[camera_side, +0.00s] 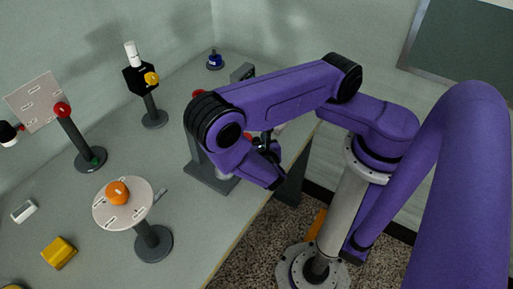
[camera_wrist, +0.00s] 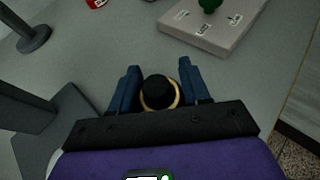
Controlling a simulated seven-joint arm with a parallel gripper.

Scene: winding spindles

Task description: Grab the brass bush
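In the wrist view, a brass bush (camera_wrist: 176,98) shows as a thin yellowish ring around a black round-topped piece (camera_wrist: 159,90). Much of the ring is hidden by the black piece and the gripper body. My gripper (camera_wrist: 160,68) has its two blue fingers on either side of the ring, with what looks like a narrow gap at each side. I see no clear contact. In the side view, my purple arm hides most of the gripper (camera_side: 266,152), and I cannot make out the bush there.
In the wrist view, a grey labelled plate (camera_wrist: 190,30) carries a green knob (camera_wrist: 210,4); a dark stand (camera_wrist: 34,42) is at upper left. In the side view, a round table (camera_side: 137,210) bears an orange knob (camera_side: 117,193). A yellow block (camera_side: 59,252) lies at front left.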

